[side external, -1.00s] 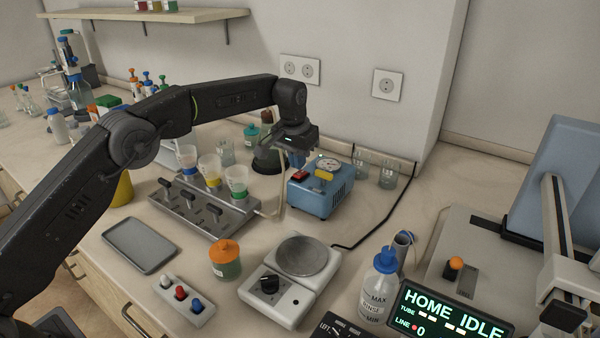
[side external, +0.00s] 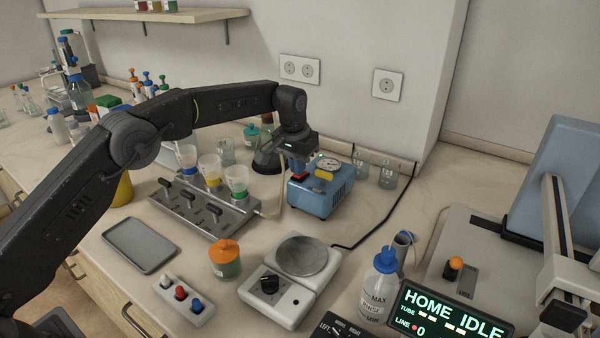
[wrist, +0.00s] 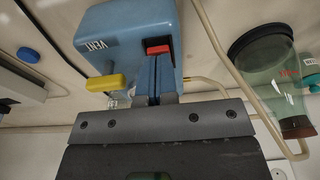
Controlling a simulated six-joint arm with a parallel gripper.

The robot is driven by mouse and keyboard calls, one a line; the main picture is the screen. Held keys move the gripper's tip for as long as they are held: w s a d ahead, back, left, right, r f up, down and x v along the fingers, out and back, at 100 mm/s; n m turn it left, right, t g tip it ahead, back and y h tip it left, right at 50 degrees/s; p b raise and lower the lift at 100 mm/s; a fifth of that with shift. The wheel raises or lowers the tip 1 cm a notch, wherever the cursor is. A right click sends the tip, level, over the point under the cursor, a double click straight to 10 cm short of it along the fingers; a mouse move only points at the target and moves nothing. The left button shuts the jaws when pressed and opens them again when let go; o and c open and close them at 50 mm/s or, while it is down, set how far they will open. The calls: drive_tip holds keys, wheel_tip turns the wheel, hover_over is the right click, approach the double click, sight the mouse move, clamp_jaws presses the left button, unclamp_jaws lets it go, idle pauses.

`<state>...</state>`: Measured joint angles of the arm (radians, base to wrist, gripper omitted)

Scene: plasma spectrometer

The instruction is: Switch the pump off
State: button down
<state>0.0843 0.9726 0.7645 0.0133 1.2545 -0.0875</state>
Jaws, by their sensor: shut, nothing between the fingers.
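The pump is a blue box (side external: 322,197) on the bench near the wall, with a round gauge (side external: 329,163) on top. The red switch (wrist: 158,50) shows in the wrist view right at the tips of my gripper (wrist: 156,62). My gripper (side external: 298,174) is shut and empty, pointing down over the pump's left front. The tips look touching or very close to the switch; I cannot tell which. They cover part of it.
A manifold with cups and black levers (side external: 204,212) is left of the pump.

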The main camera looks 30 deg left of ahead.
drive_tip(key=shift+f, duration=0.35)
drive_tip(key=shift+r, duration=3.55)
drive_tip(key=shift+s+r, duration=0.1)
drive_tip(key=shift+r, duration=0.05)
drive_tip(key=s+a+r+t, duration=0.1)
drive_tip(key=s+a+r, duration=0.1)
drive_tip(key=s+r, duration=0.6)
drive_tip(key=s+a+r+t, duration=0.1)
drive_tip(key=s+r, duration=0.4)
drive_tip(key=s, duration=0.5)
drive_tip(key=s+a+f+t, duration=0.1)
drive_tip(key=s+f, duration=0.3)
drive_tip(key=s, duration=0.7)
drive_tip(key=s+a+f, duration=0.1)
drive_tip(key=s+f, duration=0.3)
drive_tip(key=s, duration=0.8)
drive_tip(key=shift+s+f+t, duration=0.2)
drive_tip(key=shift+f+t, duration=0.05)
drive_tip(key=shift+t, duration=0.15)
